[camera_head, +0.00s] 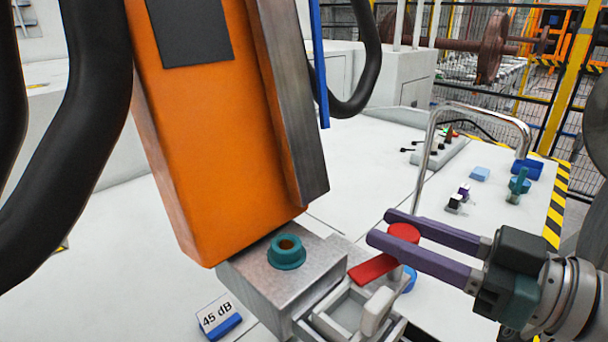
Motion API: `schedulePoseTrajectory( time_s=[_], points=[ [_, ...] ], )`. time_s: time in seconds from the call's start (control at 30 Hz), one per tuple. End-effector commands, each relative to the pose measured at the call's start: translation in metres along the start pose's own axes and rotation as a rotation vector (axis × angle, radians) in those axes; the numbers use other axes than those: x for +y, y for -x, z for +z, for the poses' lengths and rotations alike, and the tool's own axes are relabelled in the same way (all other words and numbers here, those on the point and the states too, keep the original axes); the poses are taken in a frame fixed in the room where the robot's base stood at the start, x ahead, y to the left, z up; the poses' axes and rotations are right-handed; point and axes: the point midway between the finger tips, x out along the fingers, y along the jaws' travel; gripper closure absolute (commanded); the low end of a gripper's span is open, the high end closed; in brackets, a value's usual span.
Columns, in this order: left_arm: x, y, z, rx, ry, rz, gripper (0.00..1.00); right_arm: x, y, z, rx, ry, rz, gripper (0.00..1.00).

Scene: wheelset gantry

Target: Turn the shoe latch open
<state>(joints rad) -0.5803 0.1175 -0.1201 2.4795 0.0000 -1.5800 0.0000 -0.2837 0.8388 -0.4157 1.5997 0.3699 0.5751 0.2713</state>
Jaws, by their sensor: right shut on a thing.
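The red shoe latch (373,269) is at the lower middle of the head view, beside a grey metal block (318,256) under a large orange housing (208,135). It shows as a flat red bar with a round red part at its right end. My right gripper (388,227) reaches in from the right, its two purple fingers shut on the latch around the round part. The near finger hides some of the latch. A teal ring-shaped bushing (286,253) sits on top of the block. My left gripper is out of view.
A pale frame with a light lever (377,312) lies just below the latch. A bent metal rail (480,108) stands behind my right gripper. A "45 dB" block (219,318) lies at lower left. Small coloured parts, including a teal knob (519,183), are on the white surface at right.

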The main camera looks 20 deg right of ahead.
Motion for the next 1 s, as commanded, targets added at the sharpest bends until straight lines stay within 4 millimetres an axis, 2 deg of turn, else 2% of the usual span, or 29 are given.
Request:
schedulePoseTrajectory(
  time_s=[0.03,0.33,0.7,1.0],
  points=[
    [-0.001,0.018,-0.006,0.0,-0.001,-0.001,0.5,-0.002,0.0,-0.009,0.002,-0.011,0.049,1.0],
    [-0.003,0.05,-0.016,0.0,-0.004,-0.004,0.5,-0.001,0.0,-0.005,0.003,-0.009,0.335,1.0],
    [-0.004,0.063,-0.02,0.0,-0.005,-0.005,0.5,-0.001,-0.001,-0.002,0.003,-0.005,0.629,1.0],
    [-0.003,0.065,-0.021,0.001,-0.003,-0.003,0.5,-0.001,-0.001,-0.001,0.003,-0.001,0.758,1.0]
  ],
)
